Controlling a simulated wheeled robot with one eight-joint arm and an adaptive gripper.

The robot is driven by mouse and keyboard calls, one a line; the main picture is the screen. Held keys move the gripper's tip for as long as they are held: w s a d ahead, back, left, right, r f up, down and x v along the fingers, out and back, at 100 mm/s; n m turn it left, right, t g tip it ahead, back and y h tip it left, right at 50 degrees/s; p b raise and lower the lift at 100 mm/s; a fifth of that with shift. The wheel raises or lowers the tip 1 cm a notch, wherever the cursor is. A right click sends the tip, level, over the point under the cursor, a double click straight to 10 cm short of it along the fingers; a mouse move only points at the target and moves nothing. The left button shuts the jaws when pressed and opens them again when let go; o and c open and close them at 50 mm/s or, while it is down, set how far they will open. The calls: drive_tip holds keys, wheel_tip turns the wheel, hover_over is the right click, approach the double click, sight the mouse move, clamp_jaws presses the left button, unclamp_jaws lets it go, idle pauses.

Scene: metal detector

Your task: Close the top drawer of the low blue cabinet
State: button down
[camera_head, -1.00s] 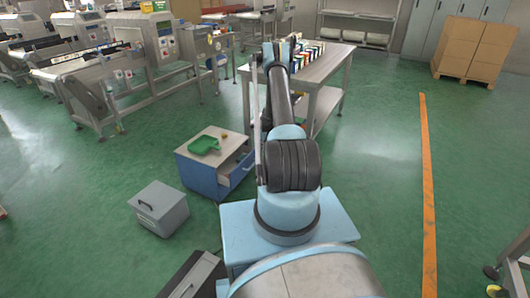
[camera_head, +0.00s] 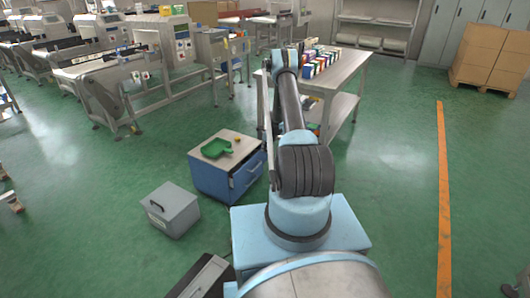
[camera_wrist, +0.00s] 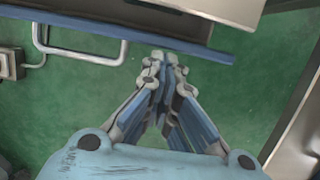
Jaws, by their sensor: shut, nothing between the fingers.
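The low blue cabinet (camera_head: 211,181) has a pale top and stands left of my arm in the head view. Its top drawer (camera_head: 246,172) faces right, its front close to the cabinet body. In the wrist view, the blue drawer front (camera_wrist: 150,37) with its metal handle (camera_wrist: 122,52) crosses the top of the picture. A dark gap between it and the cabinet's pale top (camera_wrist: 215,8) shows the drawer slightly open. My gripper (camera_wrist: 165,57) is shut and empty, its tips at the drawer front, right of the handle; contact is unclear. The arm hides it in the head view.
A green dustpan-like tray (camera_head: 216,149) and a small yellow item (camera_head: 237,139) lie on the cabinet. A grey lidded box (camera_head: 171,212) stands on the floor nearby. A metal table (camera_head: 345,75) with several coloured boxes stands behind my arm. Open floor lies to the right.

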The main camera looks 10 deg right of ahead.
drive_tip(key=s+d+r, duration=0.3)
drive_tip(key=d+r, duration=0.1)
drive_tip(key=r, duration=0.4)
drive_tip(key=shift+s+d, duration=0.25)
drive_tip(key=shift+s, duration=0.1)
drive_tip(key=c, duration=2.3)
unclamp_jaws()
drive_tip(key=shift+s+d+r, duration=0.1)
drive_tip(key=shift+r, duration=0.55)
drive_tip(key=o, duration=0.5)
drive_tip(key=shift+r, duration=0.1)
drive_tip(key=shift+c, duration=0.2)
drive_tip(key=shift+o, duration=0.8)
drive_tip(key=shift+s+r+n, duration=0.1)
drive_tip(key=shift+r+n, duration=0.05)
drive_tip(key=shift+n, duration=0.25)
drive_tip(key=n, duration=1.7)
approach(259, 165)
drive_tip(key=shift+h, duration=0.3)
drive_tip(key=x, duration=0.7)
drive_tip(key=shift+w+a+f, duration=0.3)
drive_tip(key=shift+w+a, duration=0.05)
